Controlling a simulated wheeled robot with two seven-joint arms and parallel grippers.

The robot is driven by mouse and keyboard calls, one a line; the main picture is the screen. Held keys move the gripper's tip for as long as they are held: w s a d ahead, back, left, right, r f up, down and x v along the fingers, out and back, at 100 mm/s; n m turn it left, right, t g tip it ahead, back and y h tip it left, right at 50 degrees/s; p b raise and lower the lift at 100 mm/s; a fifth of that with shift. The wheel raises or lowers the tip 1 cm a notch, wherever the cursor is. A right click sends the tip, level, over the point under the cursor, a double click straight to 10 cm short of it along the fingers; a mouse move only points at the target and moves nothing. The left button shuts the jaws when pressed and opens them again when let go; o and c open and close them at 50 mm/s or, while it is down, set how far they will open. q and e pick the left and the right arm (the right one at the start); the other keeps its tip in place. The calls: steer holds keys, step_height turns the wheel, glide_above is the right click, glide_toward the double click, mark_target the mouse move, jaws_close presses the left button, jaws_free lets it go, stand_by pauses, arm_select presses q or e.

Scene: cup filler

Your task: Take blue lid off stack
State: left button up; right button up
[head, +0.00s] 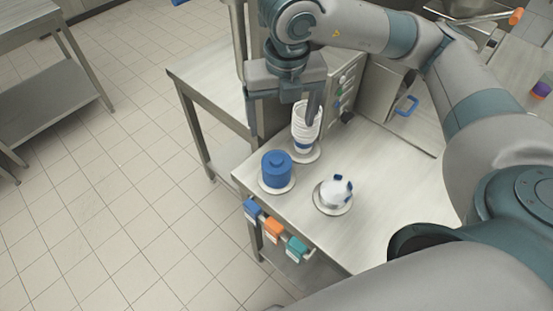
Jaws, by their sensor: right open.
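The blue lid stack (276,172) stands on a round pale base near the left corner of the steel table. A small knob shows on its top lid. My right gripper (284,122) is open, with its fingers spread apart and pointing down. It is beyond the lid stack and higher in the picture, apart from it. One finger overlaps the stack of white cups (302,132) in the picture; I cannot tell whether it touches them. My left gripper is out of view.
A white rounded item with blue parts (335,190) sits on a round base right of the lids. Blue (252,208), orange (272,229) and teal (296,247) holders hang at the table's front edge. A machine stands behind. The table's right part (390,190) is clear.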

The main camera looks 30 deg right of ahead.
steer(key=p, duration=0.3)
glide_above(277, 159)
steer(key=s, duration=0.1)
step_height(277, 159, down, 8)
steer(key=shift+s+f, duration=0.15)
steer(key=shift+f, duration=0.55)
steer(key=shift+w+f+p, duration=0.25)
steer(key=shift+f+p, duration=0.4)
steer(key=shift+p, duration=0.05)
steer(key=f, duration=0.1)
steer(key=f+p, duration=0.1)
steer(key=f, duration=0.1)
steer(key=shift+w+a, duration=0.1)
steer(key=shift+w, duration=0.15)
steer(key=shift+f+p, duration=0.3)
steer(key=shift+f, duration=0.1)
steer(key=c, duration=1.1)
